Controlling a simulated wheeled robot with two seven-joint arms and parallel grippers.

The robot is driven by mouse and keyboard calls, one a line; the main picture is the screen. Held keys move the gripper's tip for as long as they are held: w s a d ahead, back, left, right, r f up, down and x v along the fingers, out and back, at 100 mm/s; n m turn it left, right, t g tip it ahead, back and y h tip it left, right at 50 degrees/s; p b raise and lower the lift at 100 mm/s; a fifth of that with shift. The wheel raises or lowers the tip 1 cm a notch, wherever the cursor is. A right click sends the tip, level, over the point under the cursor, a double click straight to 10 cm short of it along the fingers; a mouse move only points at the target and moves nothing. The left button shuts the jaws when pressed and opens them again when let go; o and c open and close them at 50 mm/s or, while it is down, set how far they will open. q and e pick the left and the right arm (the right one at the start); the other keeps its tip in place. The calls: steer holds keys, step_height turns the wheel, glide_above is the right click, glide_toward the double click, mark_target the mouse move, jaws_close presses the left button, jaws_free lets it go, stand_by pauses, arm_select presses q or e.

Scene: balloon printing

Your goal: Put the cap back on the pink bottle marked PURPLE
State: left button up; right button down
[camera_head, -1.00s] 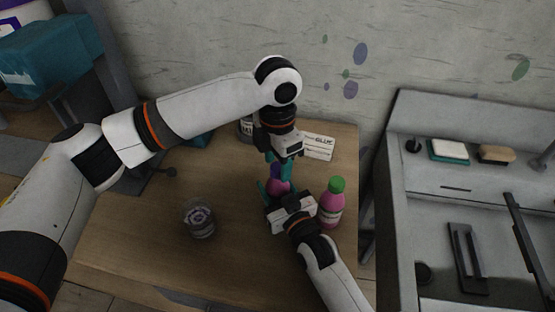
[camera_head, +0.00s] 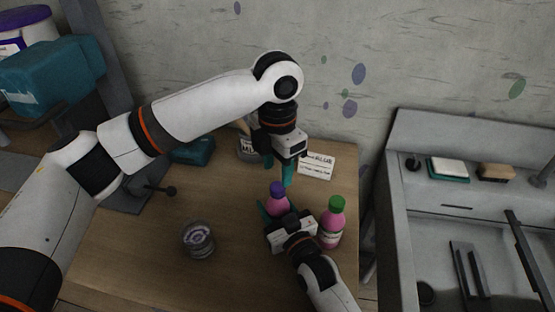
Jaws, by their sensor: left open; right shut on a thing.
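The pink bottle (camera_head: 279,206) stands on the wooden table with a purple cap (camera_head: 277,188) sitting on its top. Its label is hidden from this view. My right gripper (camera_head: 286,218) is shut on the bottle's body from the front, its teal fingers around it. My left gripper (camera_head: 282,172) is open and empty, with its teal fingers pointing down just above and behind the cap, apparently apart from it. I cannot tell how tightly the cap is seated.
A second pink bottle with a green cap (camera_head: 336,204) stands close to the right of my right gripper. A glass jar (camera_head: 199,239) stands at front left. A white card (camera_head: 316,165) and a dark-labelled container (camera_head: 247,148) are at the back. A grey sink unit (camera_head: 393,190) lies right.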

arm_select(q)
steer(key=n, duration=0.7)
steer(key=shift+r, duration=0.25)
steer(key=n, duration=0.6)
steer(key=shift+r+n, duration=0.2)
steer(key=shift+n, duration=0.1)
steer(key=n, duration=0.4)
steer(key=shift+r, duration=0.15)
steer(key=n, duration=0.4)
steer(key=shift+r, duration=0.1)
steer(key=n, duration=0.6)
steer(key=shift+r+n, duration=0.2)
steer(key=shift+n, duration=0.1)
steer(key=n, duration=0.4)
steer(key=shift+r, duration=0.15)
steer(key=n, duration=0.6)
steer(key=shift+r, duration=0.2)
steer(key=n, duration=0.6)
steer(key=shift+r, duration=0.2)
steer(key=n, duration=0.5)
steer(key=shift+r, duration=0.15)
